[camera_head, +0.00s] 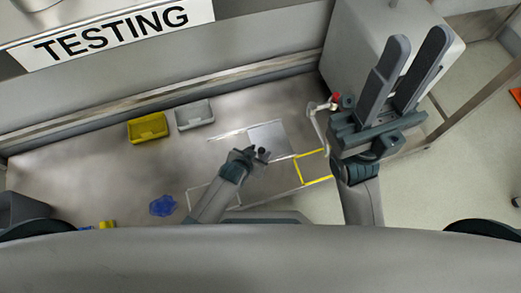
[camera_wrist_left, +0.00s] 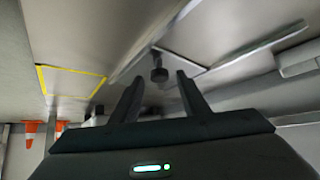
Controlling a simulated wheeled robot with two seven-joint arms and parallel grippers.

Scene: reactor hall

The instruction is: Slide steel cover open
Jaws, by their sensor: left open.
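The steel cover (camera_head: 270,138) is a flat grey plate set in the bench top, with a small dark knob (camera_head: 262,150) near its front edge. My left gripper (camera_head: 256,153) is low over the bench at the knob. In the left wrist view its two fingers (camera_wrist_left: 160,80) are apart, and the knob (camera_wrist_left: 159,70) shows between and just beyond their tips. I cannot tell whether they touch it. My right gripper (camera_head: 416,45) is raised at the right, fingers apart and empty.
A yellow outlined square (camera_head: 314,167) marks the bench right of the cover. A yellow bin (camera_head: 148,128) and a grey bin (camera_head: 194,114) stand at the back left. A blue object (camera_head: 163,206) lies at the front left. A grey box (camera_head: 350,45) stands behind my right gripper.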

